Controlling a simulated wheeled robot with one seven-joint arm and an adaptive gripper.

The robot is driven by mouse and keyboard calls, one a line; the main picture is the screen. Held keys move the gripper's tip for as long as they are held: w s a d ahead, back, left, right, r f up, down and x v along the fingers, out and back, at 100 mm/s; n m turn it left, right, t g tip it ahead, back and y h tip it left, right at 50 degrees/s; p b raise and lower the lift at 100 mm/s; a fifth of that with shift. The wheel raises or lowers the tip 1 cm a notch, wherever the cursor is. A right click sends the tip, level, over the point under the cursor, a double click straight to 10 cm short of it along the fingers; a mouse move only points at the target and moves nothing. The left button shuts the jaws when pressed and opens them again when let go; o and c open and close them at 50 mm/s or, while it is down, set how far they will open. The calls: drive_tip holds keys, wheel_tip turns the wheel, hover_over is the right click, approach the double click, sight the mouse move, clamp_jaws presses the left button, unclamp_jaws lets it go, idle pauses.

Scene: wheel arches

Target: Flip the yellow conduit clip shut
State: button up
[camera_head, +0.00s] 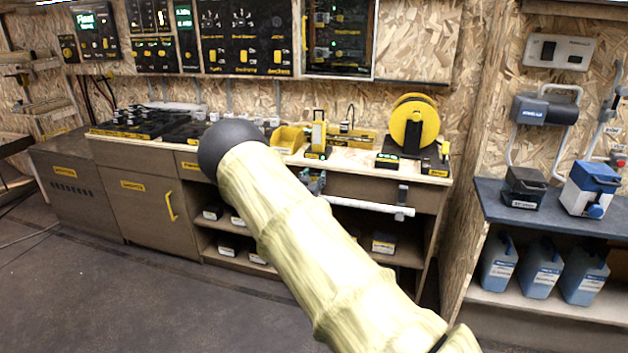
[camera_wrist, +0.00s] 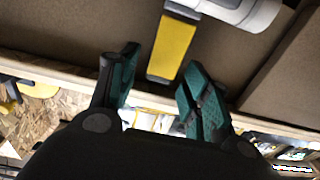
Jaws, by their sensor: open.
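The yellow conduit clip shows in the wrist view as a flat yellow flap (camera_wrist: 172,48), its upper end meeting a pale piece at the white conduit (camera_wrist: 230,8). My gripper (camera_wrist: 155,82) is open, with one teal-padded finger on each side of the flap's lower end in the picture. I cannot tell whether either finger touches it. In the head view my gripper (camera_head: 315,183) is at the left end of the white conduit (camera_head: 375,207), partly behind my arm. I cannot make out the yellow flap there.
The conduit runs along the front of the workbench (camera_head: 340,168), with a grey bracket (camera_head: 402,195) on it. A yellow cable reel (camera_head: 413,123) and a yellow bin (camera_head: 288,138) stand on top. Open shelves with dark boxes lie below. The floor in front is clear.

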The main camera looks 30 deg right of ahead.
drive_tip(key=c, duration=1)
